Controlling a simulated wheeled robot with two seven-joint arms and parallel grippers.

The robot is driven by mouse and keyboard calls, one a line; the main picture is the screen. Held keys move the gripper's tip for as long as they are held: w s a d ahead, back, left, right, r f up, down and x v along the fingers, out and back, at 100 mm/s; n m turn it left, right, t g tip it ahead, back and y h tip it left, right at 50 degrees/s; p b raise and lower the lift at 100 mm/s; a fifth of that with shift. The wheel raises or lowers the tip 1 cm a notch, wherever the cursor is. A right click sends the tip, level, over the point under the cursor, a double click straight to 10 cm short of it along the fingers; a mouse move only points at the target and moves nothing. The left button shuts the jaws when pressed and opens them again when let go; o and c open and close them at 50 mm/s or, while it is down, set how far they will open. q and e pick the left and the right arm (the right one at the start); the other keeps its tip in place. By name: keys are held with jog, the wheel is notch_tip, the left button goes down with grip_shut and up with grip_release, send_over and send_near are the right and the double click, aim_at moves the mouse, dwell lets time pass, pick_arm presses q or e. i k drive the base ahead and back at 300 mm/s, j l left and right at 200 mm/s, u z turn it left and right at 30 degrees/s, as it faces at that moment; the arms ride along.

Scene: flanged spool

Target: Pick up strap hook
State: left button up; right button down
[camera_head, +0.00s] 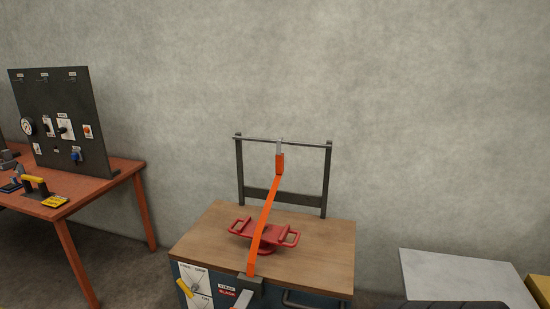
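A grey hook (279,149) with an orange block below it is at the horizontal bar of a dark frame (240,170); I take it as the strap hook. An orange strap (268,212) runs from it down across a red spool-like part with two looped handles (266,234). The strap ends at a dark bracket (250,286) on the bench's front edge. Whether the hook is latched on the bar or only rests against it is too small to tell. Neither of my grippers shows in the head view.
An orange table (110,190) with a dark control board (75,110) stands left. A white-topped surface (460,277) and yellow box (541,291) are right. Floor shows between the table and the bench.

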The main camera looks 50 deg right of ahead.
aim_at(280, 157)
jog(key=z, duration=1.65)
